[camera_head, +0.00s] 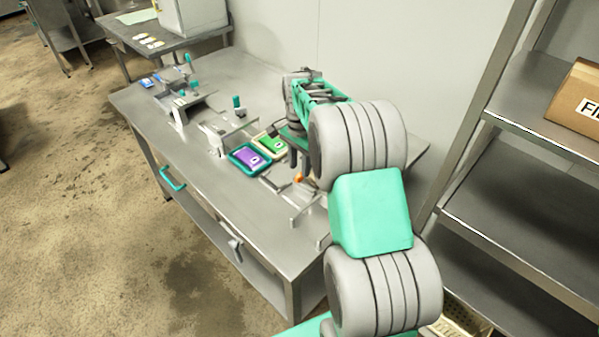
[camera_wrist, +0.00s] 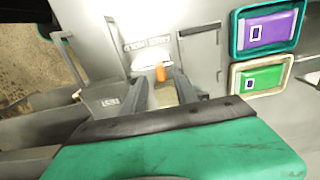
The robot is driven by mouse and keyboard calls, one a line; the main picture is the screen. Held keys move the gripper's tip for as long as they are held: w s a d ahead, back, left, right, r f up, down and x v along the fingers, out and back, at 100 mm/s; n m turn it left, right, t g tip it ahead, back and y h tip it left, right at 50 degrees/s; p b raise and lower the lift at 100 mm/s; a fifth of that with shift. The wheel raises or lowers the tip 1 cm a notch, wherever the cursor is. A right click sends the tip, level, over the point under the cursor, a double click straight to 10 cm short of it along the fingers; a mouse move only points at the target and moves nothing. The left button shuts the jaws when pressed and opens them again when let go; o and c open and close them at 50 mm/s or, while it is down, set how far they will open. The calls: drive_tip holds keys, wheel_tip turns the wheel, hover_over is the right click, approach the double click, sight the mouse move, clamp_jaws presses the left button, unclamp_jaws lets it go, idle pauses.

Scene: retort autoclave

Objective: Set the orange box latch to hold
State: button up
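The small orange latch piece (camera_head: 299,179) is on the metal table, partly beside my gripper in the head view. In the wrist view the orange latch (camera_wrist: 160,72) stands in front of a pale plate with small dark lettering (camera_wrist: 147,44), too blurred to read surely. My gripper (camera_wrist: 162,84) points at it, its two grey fingers apart on either side of the latch's line. I cannot tell whether they touch it. In the head view my gripper (camera_head: 296,160) is low over the table and partly hidden by my arm.
A purple pouch in a teal tray (camera_head: 250,158) and a green pouch in a cream tray (camera_head: 269,145) lie close by. Metal fixtures with green knobs (camera_head: 178,103) stand farther left. A wall is behind; a shelf rack with a cardboard box (camera_head: 574,98) is at right.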

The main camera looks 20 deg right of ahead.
sight(299, 175)
wheel_tip(299, 175, down, 3)
drive_tip(key=shift+f, duration=0.2)
clamp_jaws()
idle(0.3)
idle(1.1)
